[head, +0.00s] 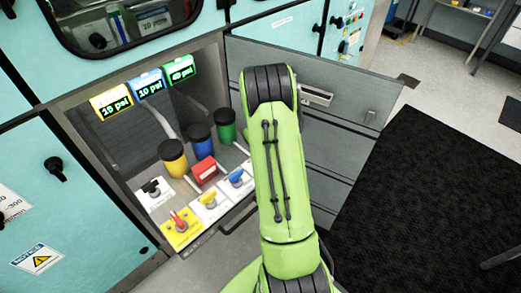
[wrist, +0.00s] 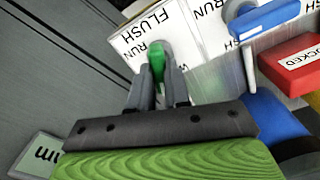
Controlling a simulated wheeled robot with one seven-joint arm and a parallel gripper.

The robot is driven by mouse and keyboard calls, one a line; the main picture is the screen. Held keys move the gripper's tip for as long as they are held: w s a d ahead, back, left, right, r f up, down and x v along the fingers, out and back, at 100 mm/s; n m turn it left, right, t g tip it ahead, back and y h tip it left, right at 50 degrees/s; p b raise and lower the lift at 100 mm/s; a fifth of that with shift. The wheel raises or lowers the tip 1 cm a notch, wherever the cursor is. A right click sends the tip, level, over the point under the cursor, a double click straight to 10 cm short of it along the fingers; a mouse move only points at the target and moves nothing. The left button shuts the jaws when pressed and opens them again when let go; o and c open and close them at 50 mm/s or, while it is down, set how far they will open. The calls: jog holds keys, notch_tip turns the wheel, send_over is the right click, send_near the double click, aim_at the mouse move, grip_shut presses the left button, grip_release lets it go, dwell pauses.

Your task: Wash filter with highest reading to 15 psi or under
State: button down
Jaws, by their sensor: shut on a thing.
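Three displays show in the head view: yellow (head: 112,101) reads 15 psi, blue (head: 149,84) reads 10 psi, and green (head: 181,70) reads highest, in the forties. Below are the yellow filter (head: 173,160), the blue filter (head: 200,138) and the green filter (head: 225,125). In the wrist view my gripper (wrist: 159,88) is shut on the green handle (wrist: 157,62). In the head view my arm hides the gripper and green handle.
The blue handle (wrist: 265,19) and red LOCKED block (wrist: 292,66) are close to the right of my gripper. The yellow handle (head: 209,199), red handle (head: 179,220) and black handle (head: 151,187) stand further left. An open grey cabinet door (head: 345,110) is right of my arm.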

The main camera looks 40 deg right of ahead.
jog(key=shift+n, duration=1.9)
jog(key=c, duration=1.1)
grip_release()
notch_tip(320, 180, up, 16)
jog(key=p, duration=0.4)
jog(key=shift+p, duration=0.4)
